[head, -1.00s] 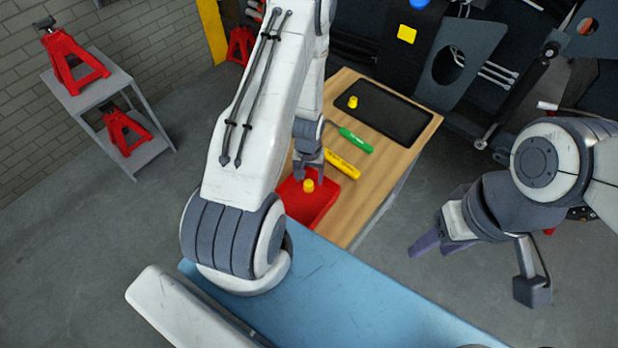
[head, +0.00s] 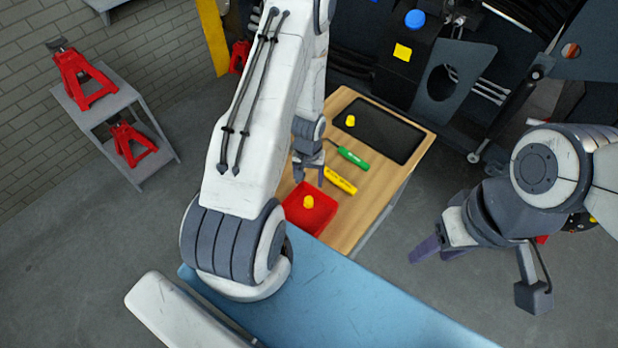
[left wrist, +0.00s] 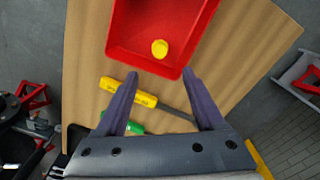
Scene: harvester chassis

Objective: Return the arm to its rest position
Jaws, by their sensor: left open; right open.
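My left gripper (head: 309,173) is open and empty above the wooden table, just behind the red tray (head: 322,217). In the left wrist view its two fingers (left wrist: 160,85) are spread apart with nothing between them except the view of the table below. The near edge of the red tray (left wrist: 120,45) lies beyond the fingertips. A yellow cap-like piece (head: 308,202) lies in the tray and also shows in the left wrist view (left wrist: 159,48). My right gripper (head: 435,250) is open and empty, off the table to the right, over the floor.
A yellow-handled tool (head: 340,180) and a green-handled tool (head: 353,158) lie on the wooden table (head: 378,190). A black mat (head: 385,132) holds another yellow piece (head: 350,121). A blue surface (head: 350,300) is in front. Red jack stands (head: 85,78) stand on a grey shelf at left.

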